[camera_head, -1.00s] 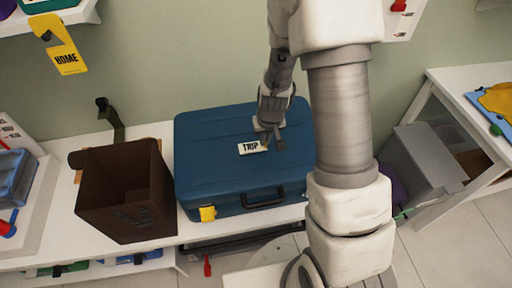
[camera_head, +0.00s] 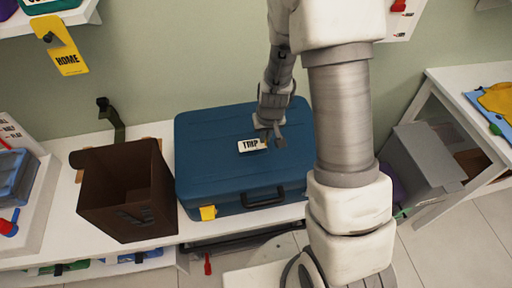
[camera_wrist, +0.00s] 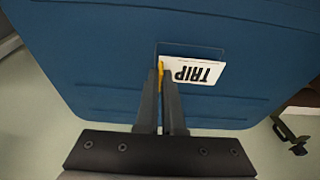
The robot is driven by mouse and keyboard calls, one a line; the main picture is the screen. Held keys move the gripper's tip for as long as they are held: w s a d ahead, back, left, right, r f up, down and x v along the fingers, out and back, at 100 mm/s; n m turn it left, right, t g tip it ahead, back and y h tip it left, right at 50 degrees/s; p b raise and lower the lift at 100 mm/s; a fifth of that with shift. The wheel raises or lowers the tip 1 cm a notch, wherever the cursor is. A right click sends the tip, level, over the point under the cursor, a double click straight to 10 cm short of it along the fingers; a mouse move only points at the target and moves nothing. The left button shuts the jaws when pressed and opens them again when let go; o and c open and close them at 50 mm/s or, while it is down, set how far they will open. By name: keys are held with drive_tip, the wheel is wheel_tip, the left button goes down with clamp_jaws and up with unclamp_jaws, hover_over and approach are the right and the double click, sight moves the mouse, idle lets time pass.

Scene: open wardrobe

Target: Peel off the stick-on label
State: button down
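The white label (camera_head: 252,145) with the word TRIP is at the top of the blue suitcase (camera_head: 215,165). In the wrist view the label (camera_wrist: 198,72) sits tilted and lower than a thin rectangular outline on the suitcase (camera_wrist: 100,60), so it looks partly or wholly lifted from there. A small yellow tab (camera_wrist: 161,70) at its left end lies between my fingertips. My gripper (camera_wrist: 162,82) is shut on this tab end; it also shows in the head view (camera_head: 272,139), just right of the label. The gap between label and suitcase is hard to judge.
A brown open box (camera_head: 125,190) stands left of the suitcase on the white bench (camera_head: 60,215). A yellow HOME door hanger (camera_head: 60,45) hangs at the upper left. A grey box (camera_head: 425,160) stands at the right.

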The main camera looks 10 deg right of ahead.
drive_tip(key=shift+w+p+v, duration=0.2)
drive_tip(key=shift+p+v, duration=0.35)
drive_tip(key=shift+v, duration=0.25)
drive_tip(key=shift+w+p+v, duration=0.2)
drive_tip(key=shift+p+v, duration=0.35)
drive_tip(key=shift+v, duration=0.25)
drive_tip(key=shift+w+p+v, duration=0.2)
drive_tip(key=shift+p+v, duration=0.35)
drive_tip(key=shift+v, duration=0.25)
drive_tip(key=shift+r, duration=0.1)
drive_tip(key=c, duration=1)
unclamp_jaws()
